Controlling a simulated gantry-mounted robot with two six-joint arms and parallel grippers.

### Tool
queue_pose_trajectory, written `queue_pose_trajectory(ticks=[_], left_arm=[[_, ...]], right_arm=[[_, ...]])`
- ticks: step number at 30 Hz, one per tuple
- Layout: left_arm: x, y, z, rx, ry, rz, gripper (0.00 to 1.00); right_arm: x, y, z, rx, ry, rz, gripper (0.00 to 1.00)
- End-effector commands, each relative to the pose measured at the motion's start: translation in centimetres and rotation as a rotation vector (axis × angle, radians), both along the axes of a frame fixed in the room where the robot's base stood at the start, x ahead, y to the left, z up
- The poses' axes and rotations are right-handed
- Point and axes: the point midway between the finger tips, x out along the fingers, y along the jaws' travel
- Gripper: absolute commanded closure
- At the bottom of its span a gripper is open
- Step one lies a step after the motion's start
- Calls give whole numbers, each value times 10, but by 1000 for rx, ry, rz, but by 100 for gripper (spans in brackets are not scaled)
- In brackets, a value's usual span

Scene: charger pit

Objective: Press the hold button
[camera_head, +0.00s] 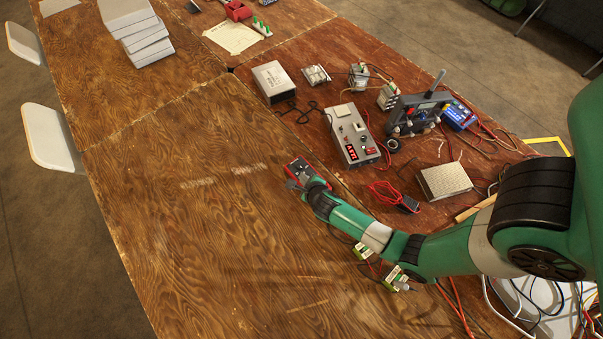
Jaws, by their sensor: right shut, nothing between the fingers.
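A small red device with a dark face (299,169), which looks like a handheld meter, lies on the brown wooden table. My right gripper (296,183) is shut and empty at its near left edge, with the fingertips over or against it; I cannot tell whether they touch. The hold button is too small or hidden to make out. My right arm comes in from the right and covers part of the table. My left gripper is not in view.
A grey box with red displays (354,137), a metal box (273,80), a silver box (444,181) and a dark instrument (416,112) crowd the red-brown table area. Red leads (388,194) lie by the arm. The table's left part is clear.

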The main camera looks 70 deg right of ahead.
Motion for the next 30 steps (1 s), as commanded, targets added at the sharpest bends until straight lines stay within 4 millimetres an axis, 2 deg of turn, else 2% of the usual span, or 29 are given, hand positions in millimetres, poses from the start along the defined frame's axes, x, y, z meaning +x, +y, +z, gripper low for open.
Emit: queue_pose_trajectory(ticks=[7, 30], left_arm=[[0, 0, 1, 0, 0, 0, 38], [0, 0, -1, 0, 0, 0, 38]], right_arm=[[0, 0, -8, 0, 1, 0, 100], [0, 0, -13, 0, 0, 0, 100]])
